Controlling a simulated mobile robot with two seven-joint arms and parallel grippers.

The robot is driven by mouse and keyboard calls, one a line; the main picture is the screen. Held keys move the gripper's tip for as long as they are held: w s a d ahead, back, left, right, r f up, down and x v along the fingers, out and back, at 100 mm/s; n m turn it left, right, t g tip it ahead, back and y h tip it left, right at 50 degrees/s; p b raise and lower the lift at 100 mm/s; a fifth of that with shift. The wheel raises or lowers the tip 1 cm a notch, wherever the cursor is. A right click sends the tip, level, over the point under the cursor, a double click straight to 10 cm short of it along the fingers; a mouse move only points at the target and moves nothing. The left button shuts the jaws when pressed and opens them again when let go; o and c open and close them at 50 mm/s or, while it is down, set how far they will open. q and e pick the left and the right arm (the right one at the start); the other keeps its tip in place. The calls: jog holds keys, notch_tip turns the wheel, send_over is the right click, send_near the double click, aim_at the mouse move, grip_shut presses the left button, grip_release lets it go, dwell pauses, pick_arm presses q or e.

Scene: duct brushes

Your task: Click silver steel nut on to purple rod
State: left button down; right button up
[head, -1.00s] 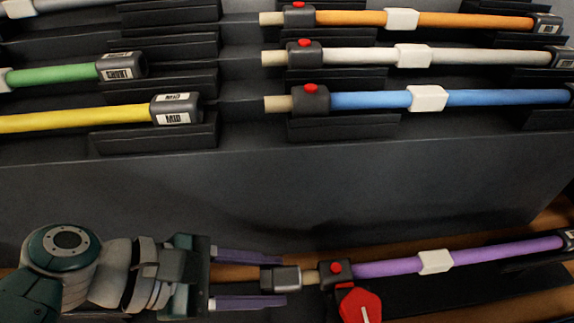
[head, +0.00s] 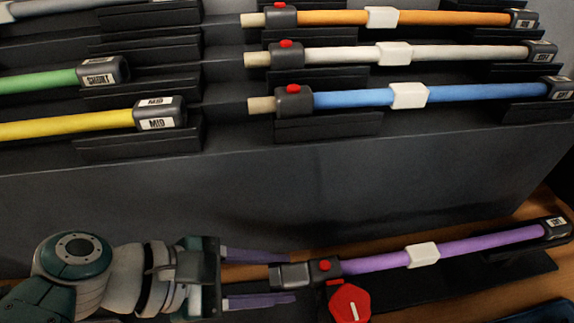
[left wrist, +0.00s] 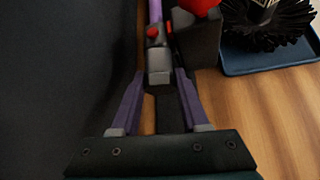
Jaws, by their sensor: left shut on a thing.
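The purple rod (head: 470,246) lies along the front ledge, with a white sleeve (head: 423,255) and a dark collar with a red button (head: 325,267) at its left end. The silver steel nut (head: 291,274) is in line with the rod and sits against the collar, covering the rod's tan tip. In the left wrist view the nut (left wrist: 159,72) meets the collar with no clear gap. My left gripper (head: 288,279) is shut on the nut, one finger on each side. Whether the nut is latched cannot be told. My right gripper is not in view.
A red knob (head: 349,303) stands just in front of the collar. Orange, white and blue rods (head: 355,97) rest on the rack behind, with yellow and green rods at left. A black brush (left wrist: 265,18) lies on a blue tray (left wrist: 270,60).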

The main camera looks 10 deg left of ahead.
pick_arm(q)
jog(key=shift+c, duration=1.6)
grip_release()
jog(key=shift+a, duration=0.1)
jog(key=shift+s+a+r, duration=0.15)
jog(key=shift+a+r, duration=0.05)
jog(key=shift+r, duration=0.1)
jog(key=s+a+r+m+g+y+p, duration=0.2)
jog(key=s+a+r+m+y+p, duration=0.3)
jog(key=s+a+r+m+y, duration=1.1)
jog(key=w+d+r+m+h+p, duration=0.1)
jog(key=r+m+h+p, duration=0.2)
jog(key=r+p, duration=1.4)
jog(key=w+d+r+m+h+p, duration=0.2)
jog(key=r+h+p, duration=0.1)
jog(key=r+p, duration=1.5)
jog(key=p, duration=0.2)
jog(key=shift+r+m+t+h+p, duration=0.3)
jog(key=shift+m, duration=0.1)
